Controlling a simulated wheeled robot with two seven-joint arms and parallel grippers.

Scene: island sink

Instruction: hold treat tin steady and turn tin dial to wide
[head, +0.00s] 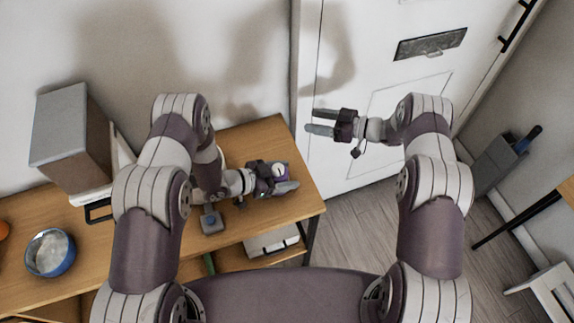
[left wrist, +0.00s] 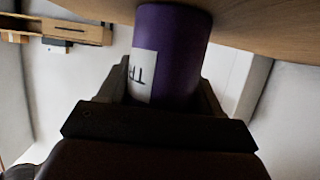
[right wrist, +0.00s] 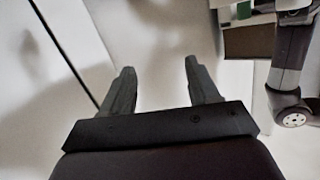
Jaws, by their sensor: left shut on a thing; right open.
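The treat tin is a purple cylinder with a white label (left wrist: 178,50), seen in the left wrist view between my left gripper's fingers. In the head view the tin (head: 279,171) shows only in part, near the right end of the wooden table, with its top partly covered by my gripper. My left gripper (head: 284,180) is shut on the tin's sides. The dial's setting cannot be read. My right gripper (head: 321,122) is open and empty, in the air to the right of and beyond the table end, before the white door. Its spread fingers also show in the right wrist view (right wrist: 163,90).
The wooden table (head: 262,134) runs along the wall. A small grey-blue block-like item (head: 211,221) is near its front edge. A grey box (head: 60,138) and a blue bowl (head: 50,253) stand at the left. The white door (head: 385,75) is behind my right gripper.

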